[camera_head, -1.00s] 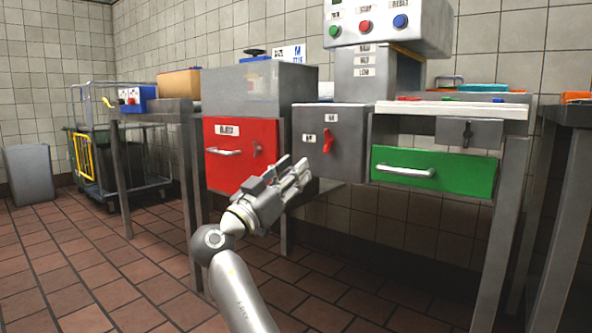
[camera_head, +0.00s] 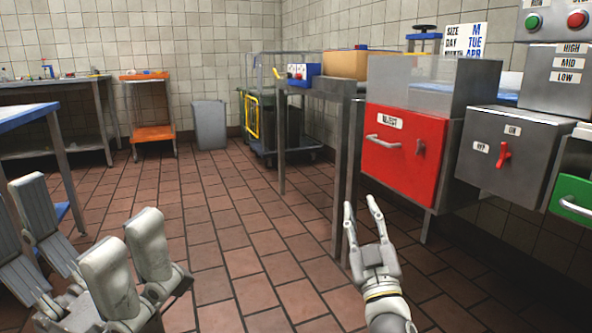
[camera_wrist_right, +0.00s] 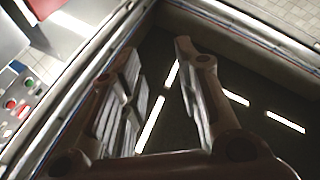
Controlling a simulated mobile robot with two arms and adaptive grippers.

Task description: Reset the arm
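My right gripper (camera_head: 361,205) is low in the head view, in front of the red drawer (camera_head: 403,155) and apart from it. Its two fingers are spread, with nothing between them. The right wrist view also shows this gripper (camera_wrist_right: 158,55) with its fingers apart and empty. My left gripper (camera_head: 85,235) is at the lower left of the head view, large and close. Its fingers stand wide apart with bare floor between them. The grey box with a red lever (camera_head: 505,153) is to the right, clear of both grippers.
A blue-topped table (camera_head: 25,114) stands at the left edge, near my left gripper. A green drawer (camera_head: 572,195) is at the right edge. A wheeled cage cart (camera_head: 262,125), a grey bin (camera_head: 209,125) and an orange trolley (camera_head: 153,133) stand farther back. The middle floor is open.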

